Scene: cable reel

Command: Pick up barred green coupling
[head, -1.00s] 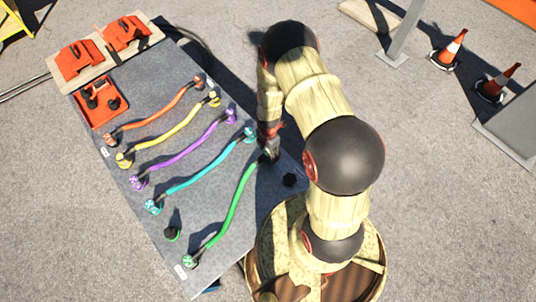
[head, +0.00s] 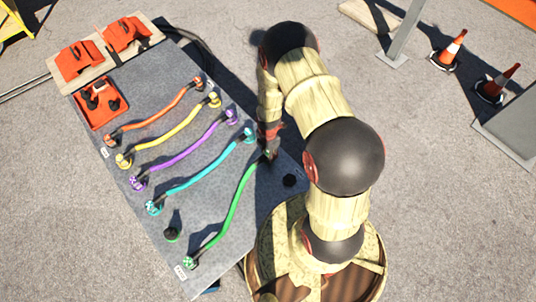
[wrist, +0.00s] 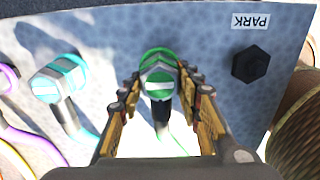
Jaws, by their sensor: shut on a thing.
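The barred green coupling (wrist: 159,84) shows in the wrist view as a green end face with a white bar, with a green ring behind it. My gripper (wrist: 161,90) has one finger on each side of it and is shut on it. In the head view the green cable (head: 232,206) runs up to my gripper (head: 270,153), which hides most of this coupling. The cable's other end, a green-and-white patterned coupling (head: 190,262), sits at the panel's lower edge. I cannot tell whether the held coupling is clear of the panel.
A black post (wrist: 250,63) stands right of my gripper beside a PARK label (wrist: 250,22). A cyan coupling (wrist: 60,80) is close on the left. Purple, yellow and orange cables lie farther up the panel (head: 150,95). A red tray (head: 101,104) sits near the top left.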

